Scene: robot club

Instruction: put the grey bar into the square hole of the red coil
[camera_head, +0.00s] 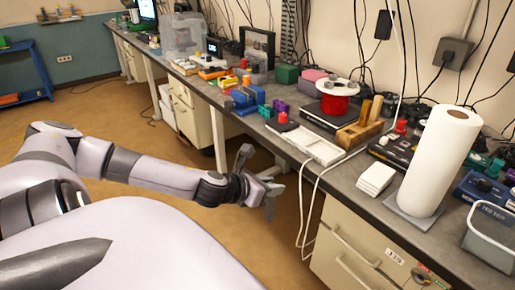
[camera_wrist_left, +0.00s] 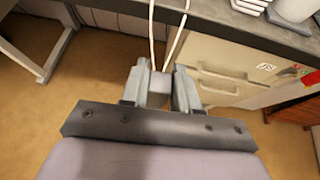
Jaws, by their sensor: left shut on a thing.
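The red coil (camera_head: 335,104), with white flanges at its top and bottom, sits on a dark box on the bench. A grey part shows at its top; I cannot make out the square hole from here. My left gripper (camera_head: 271,192) is in front of the bench edge, below the bench top and well away from the coil. In the left wrist view, my left gripper (camera_wrist_left: 160,88) is shut on the grey bar (camera_wrist_left: 159,83), a small block between the fingers. My right gripper is not in view.
The bench (camera_head: 398,221) carries a white tray (camera_head: 304,143), a wooden block (camera_head: 358,134), a paper towel roll (camera_head: 435,160) and several coloured parts. White cables (camera_head: 314,200) hang over its front edge, close to my left gripper. Drawers (camera_head: 350,252) stand below. The floor to the left is free.

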